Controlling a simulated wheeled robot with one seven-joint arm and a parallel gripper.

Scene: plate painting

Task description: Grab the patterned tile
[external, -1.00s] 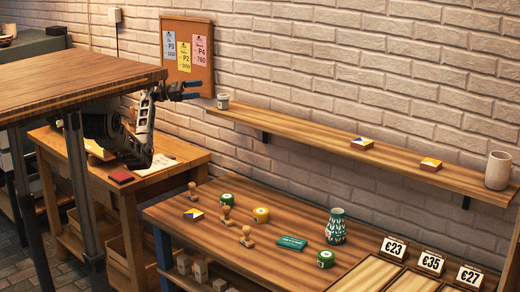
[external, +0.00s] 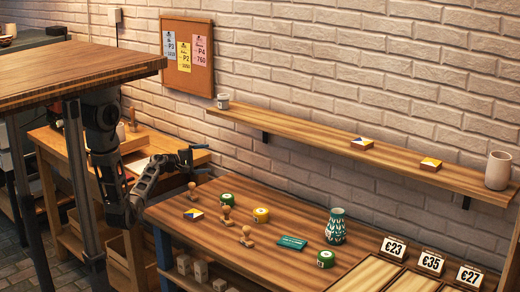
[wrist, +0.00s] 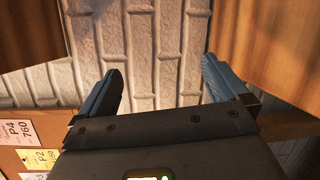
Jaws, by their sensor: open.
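A small patterned tile (external: 194,214) in white, blue and yellow lies flat at the left end of the large wooden table (external: 290,205). Two similar-looking patterned tiles lie on the wall shelf, one near its middle (external: 362,143) and one farther right (external: 430,164). My gripper (external: 192,157) is open and empty, above and behind the table tile, near the table's back left corner. In the wrist view my gripper (wrist: 163,68) has its two blue-grey fingers spread apart with only brick wall between them. No tile shows in the wrist view.
A side bench (external: 190,158) stands left.

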